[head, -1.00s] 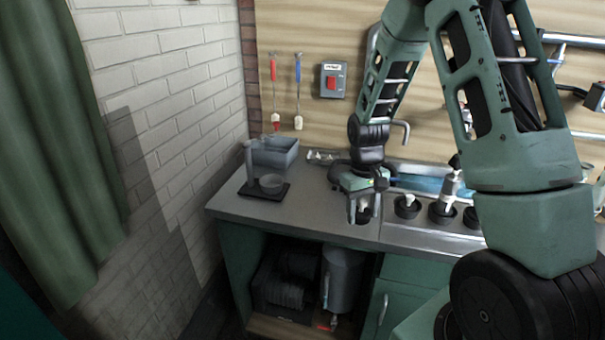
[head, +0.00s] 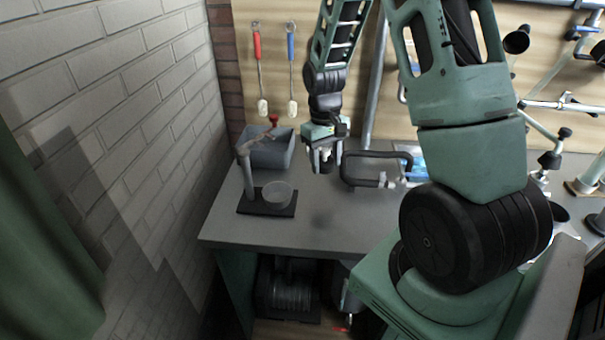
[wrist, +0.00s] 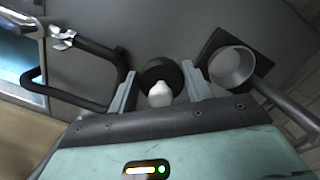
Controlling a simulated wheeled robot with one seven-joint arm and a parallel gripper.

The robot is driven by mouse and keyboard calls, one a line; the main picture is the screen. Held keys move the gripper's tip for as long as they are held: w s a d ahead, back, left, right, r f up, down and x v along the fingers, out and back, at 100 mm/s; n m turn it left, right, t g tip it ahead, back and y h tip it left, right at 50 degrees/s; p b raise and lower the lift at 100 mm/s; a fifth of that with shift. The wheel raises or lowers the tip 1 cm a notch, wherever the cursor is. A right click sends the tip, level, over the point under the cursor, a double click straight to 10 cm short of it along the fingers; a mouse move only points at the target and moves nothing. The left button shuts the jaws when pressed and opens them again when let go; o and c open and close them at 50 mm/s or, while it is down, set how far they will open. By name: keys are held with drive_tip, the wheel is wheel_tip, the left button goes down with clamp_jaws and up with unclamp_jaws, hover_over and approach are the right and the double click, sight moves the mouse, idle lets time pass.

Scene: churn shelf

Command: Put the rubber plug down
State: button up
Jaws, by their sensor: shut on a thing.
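The rubber plug (wrist: 159,72) is a round black disc with a white knob on top. In the wrist view it sits between the two grey fingers of my gripper (wrist: 160,88), which is shut on it. In the head view my gripper (head: 325,162) hangs above the grey worktop (head: 300,232), right of the black-based stand. The plug is small and dark there, partly hidden by the fingers. A soft shadow lies on the worktop below, and the plug looks clear of the surface.
A black bent handle (head: 347,172) is close on the right. The front of the worktop is clear.

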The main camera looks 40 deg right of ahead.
sight(324, 198)
wheel_tip(324, 198, down, 10)
drive_tip(key=shift+r+p, duration=0.15)
drive_tip(key=shift+p, duration=0.65)
drive_tip(key=o, duration=1)
drive_tip(key=shift+c, duration=0.2)
